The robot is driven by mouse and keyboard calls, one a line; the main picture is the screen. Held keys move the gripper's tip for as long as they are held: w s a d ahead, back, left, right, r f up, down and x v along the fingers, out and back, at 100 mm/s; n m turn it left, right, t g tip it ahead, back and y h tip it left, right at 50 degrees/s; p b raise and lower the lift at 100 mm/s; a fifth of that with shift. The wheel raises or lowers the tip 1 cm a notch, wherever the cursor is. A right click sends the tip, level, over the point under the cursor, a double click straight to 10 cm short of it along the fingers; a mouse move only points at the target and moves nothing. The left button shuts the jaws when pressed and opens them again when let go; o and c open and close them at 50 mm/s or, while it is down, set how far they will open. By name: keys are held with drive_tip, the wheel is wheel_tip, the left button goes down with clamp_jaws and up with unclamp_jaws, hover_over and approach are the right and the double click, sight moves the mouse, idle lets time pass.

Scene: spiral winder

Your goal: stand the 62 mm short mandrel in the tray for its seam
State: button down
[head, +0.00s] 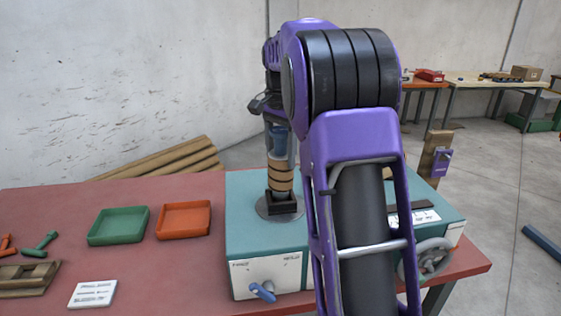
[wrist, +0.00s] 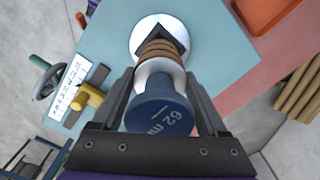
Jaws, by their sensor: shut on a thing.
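The 62 mm short mandrel has a blue cap marked "62 m…" (wrist: 160,115) and a pale shaft with brown wound strip (wrist: 160,50) around it. In the head view the brown winding (head: 281,178) is upright just over a black square socket (head: 284,204) on the winder's round plate; I cannot tell whether its lower end is seated. My gripper (wrist: 160,90) is shut on the mandrel under the cap, one finger on each side. In the head view my arm partly hides it. A green tray (head: 118,226) and an orange tray (head: 184,219) lie left of the winder, both looking empty.
The teal winder (head: 266,235) has a blue lever (head: 262,291) in front and a handwheel (head: 430,258) at right. A white card (head: 93,294), a wooden rack (head: 28,280) and green and orange T-shaped pieces lie at left. Cardboard tubes (head: 165,160) lie behind the table.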

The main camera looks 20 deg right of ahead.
drive_tip(key=shift+r+p, duration=0.95)
drive_tip(key=shift+r, duration=5.6)
drive_tip(key=shift+s, duration=0.1)
